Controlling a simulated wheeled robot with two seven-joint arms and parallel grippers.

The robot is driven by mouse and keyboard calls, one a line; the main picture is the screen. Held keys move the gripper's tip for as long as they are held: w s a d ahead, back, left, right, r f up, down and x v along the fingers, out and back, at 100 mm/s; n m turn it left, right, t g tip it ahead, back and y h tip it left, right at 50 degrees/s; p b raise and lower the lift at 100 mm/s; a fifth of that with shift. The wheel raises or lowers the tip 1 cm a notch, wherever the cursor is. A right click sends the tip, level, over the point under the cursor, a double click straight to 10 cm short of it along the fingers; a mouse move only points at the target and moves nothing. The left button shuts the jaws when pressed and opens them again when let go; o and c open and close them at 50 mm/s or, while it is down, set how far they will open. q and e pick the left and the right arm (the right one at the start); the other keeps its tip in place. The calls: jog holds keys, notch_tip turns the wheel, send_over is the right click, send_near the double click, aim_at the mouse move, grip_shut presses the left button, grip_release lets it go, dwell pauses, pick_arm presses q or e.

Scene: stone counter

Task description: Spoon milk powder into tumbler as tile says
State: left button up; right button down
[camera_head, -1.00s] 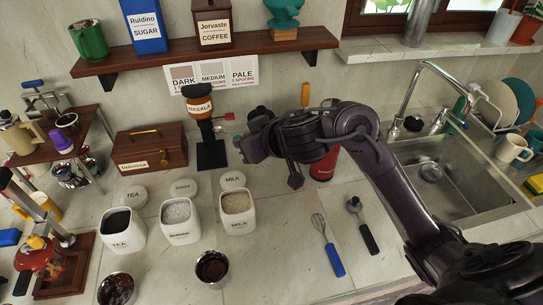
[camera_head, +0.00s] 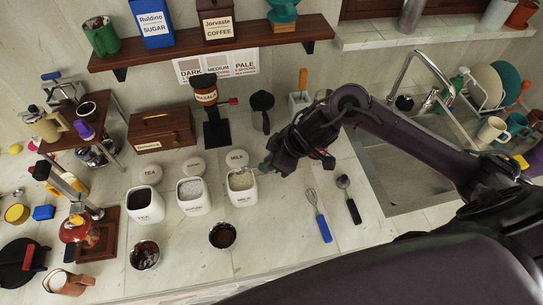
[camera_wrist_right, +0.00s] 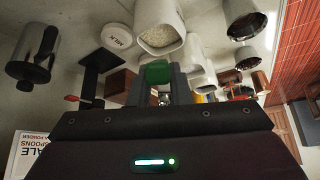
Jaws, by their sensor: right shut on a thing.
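The white milk canister (camera_head: 242,188) stands open on the counter with pale powder inside. It also shows in the right wrist view (camera_wrist_right: 160,14), directly beyond the fingers. My right gripper (camera_head: 266,168) is at its right side, close to the rim. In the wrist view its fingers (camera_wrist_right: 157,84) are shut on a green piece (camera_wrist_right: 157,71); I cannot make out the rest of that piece. The wall chart (camera_head: 216,67) has columns DARK, MEDIUM and PALE; its small print is hard to read. My left gripper is out of view.
Tea (camera_head: 146,206) and sugar (camera_head: 193,196) canisters stand left of the milk, with lids behind. Two cups with dark contents, (camera_head: 145,255) and (camera_head: 222,235), stand in front. A whisk (camera_head: 319,217) and a black-handled spoon (camera_head: 349,200) lie right. The sink (camera_head: 395,170) is beyond.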

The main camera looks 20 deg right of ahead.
jog(key=shift+g+h, duration=0.4)
jog(key=shift+h, duration=0.1)
jog(key=shift+x, duration=2.05)
jog(key=f+b, duration=0.1)
jog(key=b, duration=0.2)
jog(key=f+t+y+b, duration=0.1)
jog(key=f+b, duration=0.1)
jog(key=b, duration=0.1)
jog(key=f+y+b, duration=0.1)
jog(key=f+b, duration=0.1)
jog(key=b, duration=0.1)
jog(key=shift+s+d+t+b, duration=0.25)
jog(key=shift+t+b, duration=0.1)
jog(key=shift+t, duration=0.05)
jog(key=shift+s+d+r+t+y+b, duration=0.15)
jog(key=shift+s+d+r+t+y, duration=0.2)
jog(key=shift+r+t+y, duration=0.25)
jog(key=shift+s+d+r+t+y+b, duration=0.2)
jog(key=shift+s+d+r+t+y, duration=0.15)
jog(key=shift+r+y, duration=0.35)
jog(key=shift+s+d+r+t+y+b, duration=0.2)
jog(key=shift+d+r+t+y, duration=0.25)
jog(key=shift+r, duration=0.35)
